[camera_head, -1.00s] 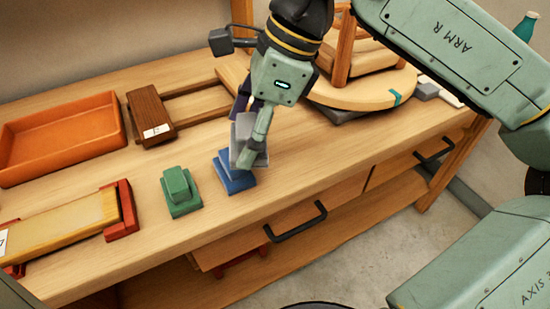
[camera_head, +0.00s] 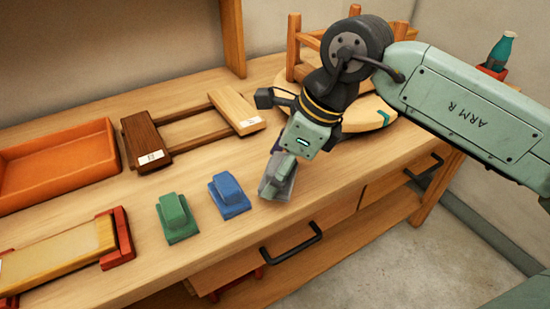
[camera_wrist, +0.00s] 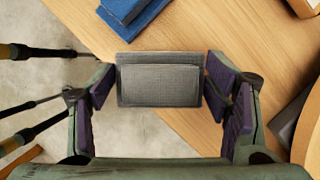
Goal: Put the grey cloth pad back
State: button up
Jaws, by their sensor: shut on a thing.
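The grey cloth pad (camera_wrist: 160,84) is a grey block with a woven surface, seen in the wrist view between the two purple-lined fingers of my gripper (camera_wrist: 160,95). In the head view my gripper (camera_head: 277,180) points down at the bench with the grey pad (camera_head: 276,188) in its fingers, to the right of the blue pad (camera_head: 229,195). I cannot tell whether the grey pad touches the bench. The green pad (camera_head: 176,217) stands left of the blue one. The blue pad also shows at the top of the wrist view (camera_wrist: 135,12).
The wooden bench (camera_head: 215,245) has an orange tray (camera_head: 60,165) at left, a yellow board in red clamps (camera_head: 60,258) in front, and a wooden frame (camera_head: 190,125) behind. A round seat (camera_head: 376,112) is beyond my gripper. A drawer handle (camera_head: 291,245) juts out in front.

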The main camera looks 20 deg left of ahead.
aim_at(274, 153)
jog(key=w+a, duration=0.1)
jog(key=w, duration=0.1)
jog(key=w+a, duration=0.1)
jog(key=shift+w+a+f+p, duration=0.1)
jog(key=shift+w+f+p, duration=0.05)
jog(key=shift+w+p, duration=0.25)
notch_tip(274, 153, down, 3)
jog(key=shift+f+p, duration=0.15)
jog(key=shift+p, duration=0.5)
jog(key=shift+f, duration=0.2)
jog(key=shift+f+b, duration=0.2)
jog(key=shift+b, duration=0.15)
jog(key=o, duration=1.1)
jog(key=shift+r, duration=0.1)
